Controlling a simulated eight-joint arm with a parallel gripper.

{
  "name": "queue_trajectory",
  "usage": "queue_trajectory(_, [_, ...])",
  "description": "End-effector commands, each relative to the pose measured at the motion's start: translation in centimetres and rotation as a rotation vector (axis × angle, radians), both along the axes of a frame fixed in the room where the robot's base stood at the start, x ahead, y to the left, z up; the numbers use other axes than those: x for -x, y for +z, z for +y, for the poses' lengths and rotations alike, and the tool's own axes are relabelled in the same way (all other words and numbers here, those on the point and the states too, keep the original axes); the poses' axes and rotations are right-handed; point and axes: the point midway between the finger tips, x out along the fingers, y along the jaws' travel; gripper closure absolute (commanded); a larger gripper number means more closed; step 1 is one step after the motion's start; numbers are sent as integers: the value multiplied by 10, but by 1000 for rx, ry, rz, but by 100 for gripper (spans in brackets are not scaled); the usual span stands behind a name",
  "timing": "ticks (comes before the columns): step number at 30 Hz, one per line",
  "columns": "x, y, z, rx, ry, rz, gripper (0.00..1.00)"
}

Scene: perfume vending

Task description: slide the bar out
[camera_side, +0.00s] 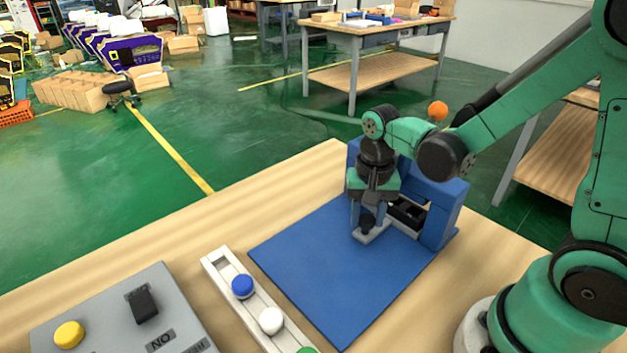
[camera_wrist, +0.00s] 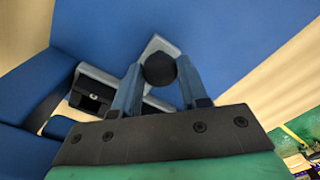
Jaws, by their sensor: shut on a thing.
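My gripper (camera_side: 366,218) points down over the blue base plate (camera_side: 320,270) and is shut on the black knob of the light grey bar (camera_side: 374,234). In the wrist view the round black knob (camera_wrist: 160,68) sits between the two fingers of my gripper (camera_wrist: 160,75). The bar (camera_wrist: 156,44) shows around and behind the knob, and its far part runs toward the blue dispenser housing (camera_side: 446,206). A dark box-like piece (camera_wrist: 90,98) lies in a grey frame beside the housing. My fingers hide part of the bar.
A white rail (camera_side: 216,262) with blue, white and green caps lies left of the plate. A grey control box (camera_side: 110,315) with a yellow button and black switch stands at the front left. Most of the blue plate is bare.

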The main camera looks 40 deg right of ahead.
Motion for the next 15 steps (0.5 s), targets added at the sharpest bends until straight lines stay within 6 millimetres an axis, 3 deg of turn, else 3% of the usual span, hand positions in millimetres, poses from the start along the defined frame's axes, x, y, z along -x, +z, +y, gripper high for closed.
queue_trajectory(8, [0, 0, 8, 0, 4, 1, 100])
queue_trajectory(15, [0, 0, 48, 0, 9, 1, 100])
